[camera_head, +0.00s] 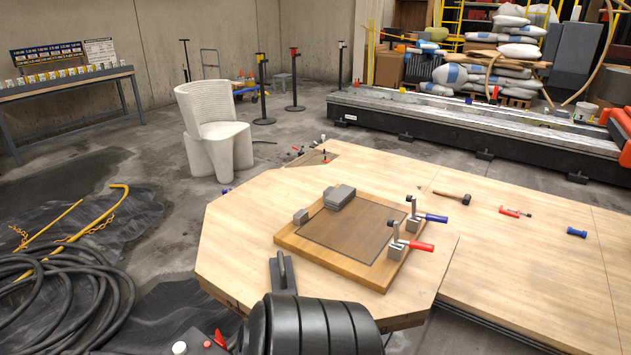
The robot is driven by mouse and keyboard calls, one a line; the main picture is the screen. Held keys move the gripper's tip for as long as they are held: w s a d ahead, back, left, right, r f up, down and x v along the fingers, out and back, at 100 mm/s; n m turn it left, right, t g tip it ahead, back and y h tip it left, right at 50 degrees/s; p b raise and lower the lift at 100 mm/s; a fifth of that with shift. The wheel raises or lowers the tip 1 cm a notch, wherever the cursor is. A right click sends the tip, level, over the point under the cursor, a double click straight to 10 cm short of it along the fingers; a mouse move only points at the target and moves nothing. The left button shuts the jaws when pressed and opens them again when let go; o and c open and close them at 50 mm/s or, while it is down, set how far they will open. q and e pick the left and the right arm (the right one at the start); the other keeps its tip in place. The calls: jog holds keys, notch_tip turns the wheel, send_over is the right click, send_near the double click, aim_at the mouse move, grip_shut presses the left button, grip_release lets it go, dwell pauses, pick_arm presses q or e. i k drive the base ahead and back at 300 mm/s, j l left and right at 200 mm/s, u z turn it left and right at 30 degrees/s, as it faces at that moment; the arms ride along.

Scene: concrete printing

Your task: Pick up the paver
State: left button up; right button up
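A grey rectangular block (340,195), which looks like the paver, lies at the back edge of a dark brown panel inside a shallow wooden frame (335,268). A smaller grey block (301,216) sits on the frame's left side. The frame lies on a pale wooden table (240,240). Two toggle clamps, one with a blue handle (432,217) and one with a red handle (418,245), stand on the frame's right side. Neither of my grippers shows in the head view.
A hammer (455,196) and small red and blue tools lie on the table's right side. A hose (60,300) covers the floor at left.

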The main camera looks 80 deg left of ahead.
aim_at(337, 200)
jog(key=u, duration=0.5)
jog(key=j+u, duration=0.1)
jog(key=u, duration=0.9)
jog(key=i+u, duration=0.1)
jog(key=u, duration=0.4)
jog(key=j+u, duration=0.1)
jog(key=u, duration=0.4)
